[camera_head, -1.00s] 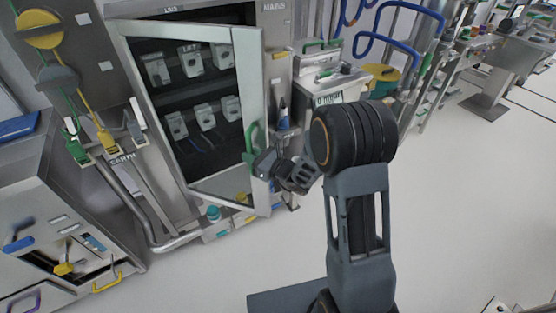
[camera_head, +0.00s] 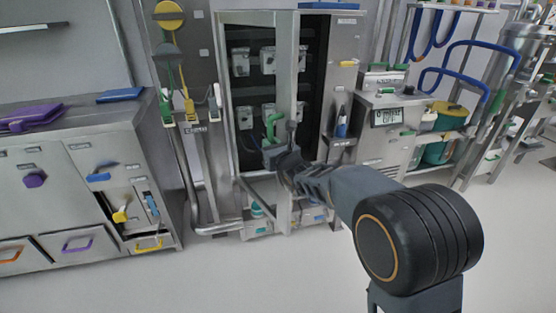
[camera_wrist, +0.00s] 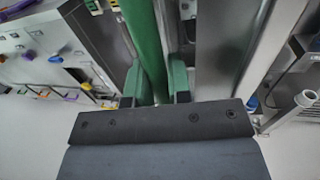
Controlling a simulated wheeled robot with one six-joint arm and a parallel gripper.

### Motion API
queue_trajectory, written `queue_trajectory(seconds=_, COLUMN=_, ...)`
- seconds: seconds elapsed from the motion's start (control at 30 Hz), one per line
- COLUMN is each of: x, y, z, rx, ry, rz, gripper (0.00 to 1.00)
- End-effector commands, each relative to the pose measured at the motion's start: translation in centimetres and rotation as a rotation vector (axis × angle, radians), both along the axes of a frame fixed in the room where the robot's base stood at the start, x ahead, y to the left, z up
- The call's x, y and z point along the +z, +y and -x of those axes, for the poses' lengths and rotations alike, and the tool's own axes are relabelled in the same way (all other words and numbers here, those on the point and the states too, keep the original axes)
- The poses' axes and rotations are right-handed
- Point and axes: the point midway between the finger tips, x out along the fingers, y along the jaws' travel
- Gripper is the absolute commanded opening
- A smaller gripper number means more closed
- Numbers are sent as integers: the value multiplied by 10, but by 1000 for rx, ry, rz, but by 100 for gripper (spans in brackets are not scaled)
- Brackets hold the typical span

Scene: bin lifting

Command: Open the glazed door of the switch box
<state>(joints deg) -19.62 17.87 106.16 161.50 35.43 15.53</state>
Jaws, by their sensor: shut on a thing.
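The switch box (camera_head: 345,60) is a tall steel cabinet against the back wall. Its glazed door (camera_head: 287,75) stands ajar, hinged on the left, with its right edge swung out toward me. Grey switches show through the glass, and the dark interior shows in the gap right of the door. A green handle (camera_head: 272,122) is on the door's free edge. My gripper (camera_head: 272,150) is shut on this handle at its lower part. In the wrist view the green handle (camera_wrist: 146,45) runs up from between the jaws (camera_wrist: 155,92), beside the grey door edge.
A steel cabinet with drawers (camera_head: 75,190) stands at the left. Pipes and cable clamps (camera_head: 190,120) run just left of the switch box. A steel unit with bins (camera_head: 400,130) stands at the right. The floor (camera_head: 220,280) in front is clear.

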Motion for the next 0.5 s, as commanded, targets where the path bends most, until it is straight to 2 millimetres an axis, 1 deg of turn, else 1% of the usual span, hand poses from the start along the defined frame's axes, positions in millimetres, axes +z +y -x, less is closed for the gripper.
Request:
queue_trajectory(seconds=0.17, x=1, y=2, z=-5, rx=-18, ry=-5, rz=1, gripper=0)
queue_trajectory(seconds=0.5, x=3, y=-3, z=-9, rx=-32, ry=-5, rz=2, gripper=0)
